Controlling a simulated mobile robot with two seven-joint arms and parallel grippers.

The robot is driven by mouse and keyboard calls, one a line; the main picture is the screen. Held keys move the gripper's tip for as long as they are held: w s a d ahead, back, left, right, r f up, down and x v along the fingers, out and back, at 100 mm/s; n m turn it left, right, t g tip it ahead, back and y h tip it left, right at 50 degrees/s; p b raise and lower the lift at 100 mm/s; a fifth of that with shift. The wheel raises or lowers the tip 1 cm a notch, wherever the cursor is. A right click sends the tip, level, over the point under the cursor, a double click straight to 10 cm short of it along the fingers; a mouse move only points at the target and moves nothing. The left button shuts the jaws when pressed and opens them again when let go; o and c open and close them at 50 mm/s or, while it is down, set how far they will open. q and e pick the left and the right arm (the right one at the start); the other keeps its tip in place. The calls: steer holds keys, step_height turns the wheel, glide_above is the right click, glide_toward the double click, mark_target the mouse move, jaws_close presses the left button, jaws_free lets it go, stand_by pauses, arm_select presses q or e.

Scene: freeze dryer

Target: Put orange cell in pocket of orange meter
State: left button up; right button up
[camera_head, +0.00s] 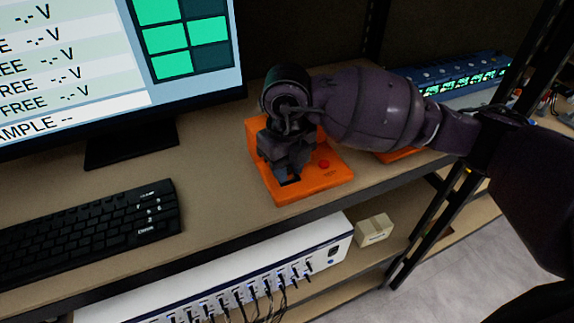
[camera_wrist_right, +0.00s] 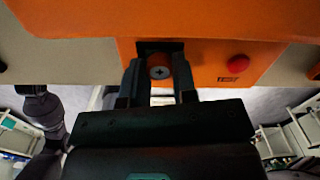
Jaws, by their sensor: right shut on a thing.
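The orange meter (camera_head: 318,182) lies on the desk, a flat block with a red button; it also fills the top of the right wrist view (camera_wrist_right: 215,62). Its dark pocket shows in part under my right gripper. My right gripper (camera_head: 283,172) is over the meter, fingers pointing at the pocket. In the right wrist view the gripper (camera_wrist_right: 158,85) is shut on the cell (camera_wrist_right: 160,72), whose round grey end with a plus mark faces the camera. The cell is at the pocket's opening; how deep it sits I cannot tell. My left gripper is not in view.
A monitor (camera_head: 75,70) and black keyboard (camera_head: 90,222) stand to the left. Another orange item (camera_head: 398,154) is partly hidden behind my right arm. A blue rack with green lights (camera_head: 465,76) is at the back right. Shelf posts rise on the right.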

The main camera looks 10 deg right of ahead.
steer(key=shift+s+f, duration=0.15)
steer(key=shift+f, duration=0.25)
stand_by(0.5)
